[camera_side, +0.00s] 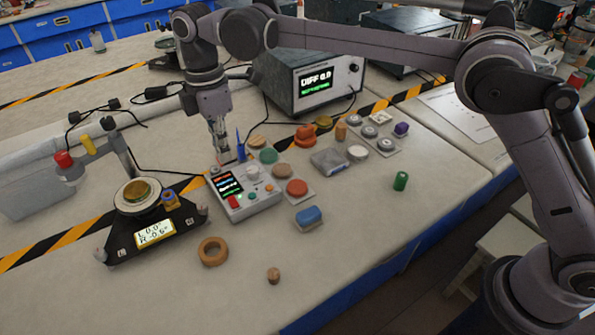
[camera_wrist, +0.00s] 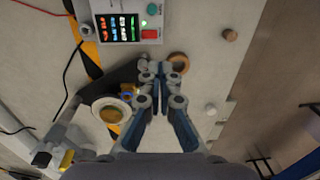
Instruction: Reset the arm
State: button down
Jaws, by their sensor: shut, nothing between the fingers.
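My gripper (camera_side: 223,152) hangs pointing down in the side view, just behind the small control box (camera_side: 245,202) and above the table. Its fingers are shut with nothing between them. In the wrist view the closed fingertips of my gripper (camera_wrist: 161,68) show near the wooden ring (camera_wrist: 179,62). The control box there (camera_wrist: 122,8) shows its lit screen, a green button and a red button. I cannot tell the exact gap between the fingertips and the box.
A black balance stand (camera_side: 152,232) is left of the box. The wooden ring (camera_side: 213,251), a small cork (camera_side: 273,275) and a blue block (camera_side: 309,218) lie in front. Several coloured pieces sit behind and right. A display unit (camera_side: 312,82) stands behind. The front right table is mostly clear.

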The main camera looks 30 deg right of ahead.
dwell(0.3)
jog(key=s+d+r+m+t+y, duration=0.1)
jog(key=s+d+r+m+t, duration=0.3)
jog(key=d, duration=0.6)
jog(key=s+d+r+m, duration=0.3)
jog(key=d+m, duration=0.2)
jog(key=d, duration=0.4)
jog(key=s+d+f+m+t, duration=0.2)
jog(key=s+d+f+m, duration=0.2)
jog(key=s+d, duration=0.2)
jog(key=s+d+f+m+t+h, duration=0.1)
jog(key=s+d+f+m+t, duration=0.1)
jog(key=s+d+f+m, duration=0.2)
jog(key=s+d+m, duration=0.1)
jog(key=s+d, duration=0.1)
jog(key=s, duration=0.1)
jog(key=shift+s+d, duration=0.3)
jog(key=shift+d, duration=0.1)
